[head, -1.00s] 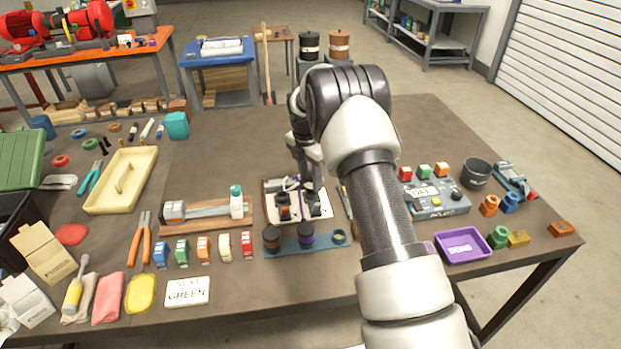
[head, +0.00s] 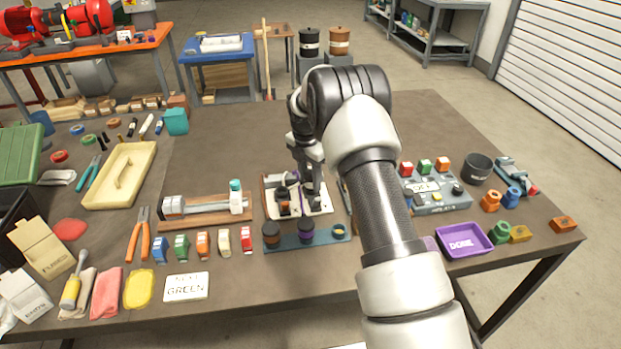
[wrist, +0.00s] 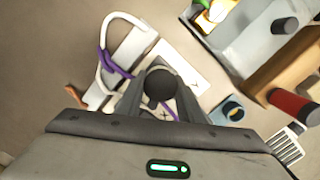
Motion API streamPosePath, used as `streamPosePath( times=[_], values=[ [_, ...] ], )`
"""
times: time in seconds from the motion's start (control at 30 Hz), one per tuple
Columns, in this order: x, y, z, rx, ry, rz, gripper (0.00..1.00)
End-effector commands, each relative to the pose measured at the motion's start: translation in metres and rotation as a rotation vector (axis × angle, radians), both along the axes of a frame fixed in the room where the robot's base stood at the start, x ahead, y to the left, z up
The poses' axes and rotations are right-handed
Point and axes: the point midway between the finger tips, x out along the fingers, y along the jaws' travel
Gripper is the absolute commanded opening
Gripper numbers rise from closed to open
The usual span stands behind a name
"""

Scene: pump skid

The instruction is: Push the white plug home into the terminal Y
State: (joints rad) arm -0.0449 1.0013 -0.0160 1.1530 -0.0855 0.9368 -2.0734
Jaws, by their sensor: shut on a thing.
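My gripper (wrist: 158,98) points down over two white plates in the middle of the table. It is shut on a dark, round-topped piece (wrist: 160,84), which hides what lies beneath it. I see no white plug clearly, and whether this piece belongs to it I cannot tell. In the head view my gripper (head: 312,178) is over the right white plate (head: 322,206). A dark socket-like piece with an orange band (head: 283,203) stands on the left plate. A white cable (wrist: 101,50) and a purple cable (wrist: 112,66) loop beside my gripper in the wrist view.
A blue-grey rack (head: 318,240) with dark round pieces stands in front of the plates. A grey control box (head: 436,200) and purple tray (head: 481,240) are right. The table behind is clear.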

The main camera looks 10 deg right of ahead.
Motion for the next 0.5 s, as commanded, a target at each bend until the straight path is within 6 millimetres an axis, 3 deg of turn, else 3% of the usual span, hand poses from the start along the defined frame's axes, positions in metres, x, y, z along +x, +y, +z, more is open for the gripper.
streamPosePath(
  times=[0.43, 0.47, 0.5],
  values=[
    [0.0001, -0.0001, -0.0050, 0.000, 0.000, 0.000, 0.07],
    [0.0000, -0.0001, -0.0049, 0.000, 0.000, 0.000, 0.36],
    [0.0000, -0.0001, -0.0049, 0.000, 0.000, 0.000, 0.43]
  ],
)
